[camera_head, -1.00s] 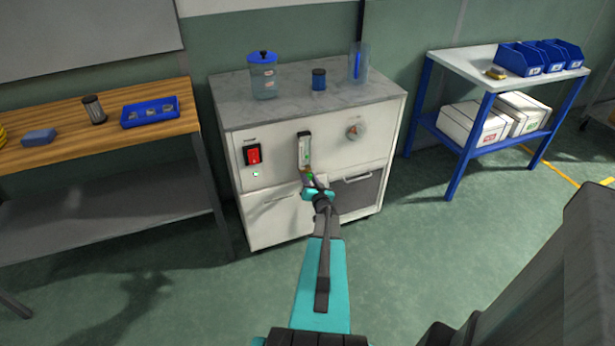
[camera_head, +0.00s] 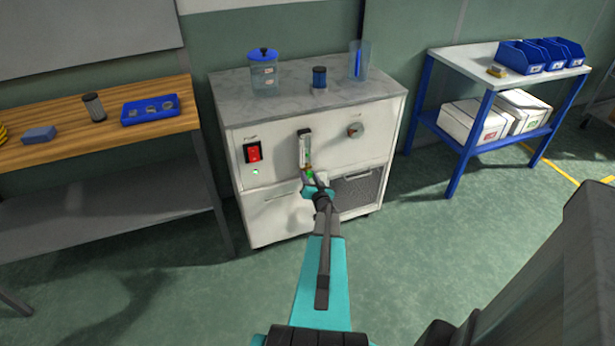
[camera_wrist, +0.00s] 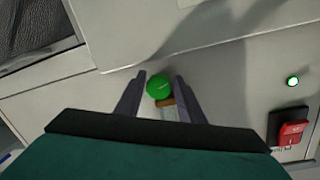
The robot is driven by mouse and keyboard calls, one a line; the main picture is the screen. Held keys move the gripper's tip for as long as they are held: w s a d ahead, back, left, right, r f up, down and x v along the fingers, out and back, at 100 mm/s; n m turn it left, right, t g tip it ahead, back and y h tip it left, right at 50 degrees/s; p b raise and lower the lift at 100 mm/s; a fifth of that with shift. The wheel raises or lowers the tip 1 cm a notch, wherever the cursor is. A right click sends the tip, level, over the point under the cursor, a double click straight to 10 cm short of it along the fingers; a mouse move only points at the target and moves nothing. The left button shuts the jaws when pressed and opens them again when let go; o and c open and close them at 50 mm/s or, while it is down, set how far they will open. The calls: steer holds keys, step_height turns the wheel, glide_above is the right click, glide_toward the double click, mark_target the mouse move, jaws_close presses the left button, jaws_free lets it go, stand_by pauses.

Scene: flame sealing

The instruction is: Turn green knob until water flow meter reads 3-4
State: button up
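The green knob (camera_wrist: 159,87) sits on the front of the white cabinet, between the two fingers of my gripper (camera_wrist: 160,88) in the wrist view. The fingers stand apart on either side of it, with small gaps that look open. In the head view the knob (camera_head: 310,174) shows just beyond my gripper (camera_head: 311,180). The water flow meter (camera_head: 304,150) is a narrow upright gauge right above the knob. Its reading is too small to tell, and its lower end (camera_wrist: 168,110) is partly hidden by my gripper in the wrist view.
The cabinet (camera_head: 285,205) has a red switch (camera_head: 253,152) with a lit green lamp left of the meter, and a round dial (camera_head: 355,130) to the right. Jars stand on its top. A wooden bench (camera_head: 60,145) is at left, a blue-legged table (camera_head: 470,68) at right.

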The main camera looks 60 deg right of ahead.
steer(key=b+v, duration=0.1)
steer(key=v, duration=1.2)
steer(key=shift+s, duration=0.2)
steer(key=shift+a, duration=0.15)
steer(key=w+a+f+n+g+y, duration=0.1)
steer(key=w+a+f+g+y, duration=0.25)
steer(key=w+a+f, duration=0.7)
steer(key=a+f+n+g+y, duration=0.15)
steer(key=a+f, duration=0.25)
steer(key=a, duration=0.5)
steer(key=a+f+n+g+y, duration=0.1)
steer(key=a+f+n+g, duration=0.2)
steer(key=a, duration=0.5)
steer(key=s+a+f+n+g+y, duration=0.15)
steer(key=s+a, duration=0.25)
steer(key=a, duration=0.5)
steer(key=s+a+f+n+g+y, duration=0.1)
steer(key=s+a+f+g, duration=0.2)
steer(key=a, duration=0.5)
steer(key=s+a+f+n+g+y, duration=0.1)
steer(key=s+a+n+g+y, duration=0.1)
steer(key=s+a, duration=0.5)
steer(key=s+a+r+n+g, duration=0.2)
steer(key=s+a+g, duration=0.1)
steer(key=s+a, duration=0.4)
steer(key=a, duration=0.3)
steer(key=shift+a+n+g+y, duration=0.25)
steer(key=shift+n+g+y, duration=0.1)
steer(key=shift+n, duration=0.05)
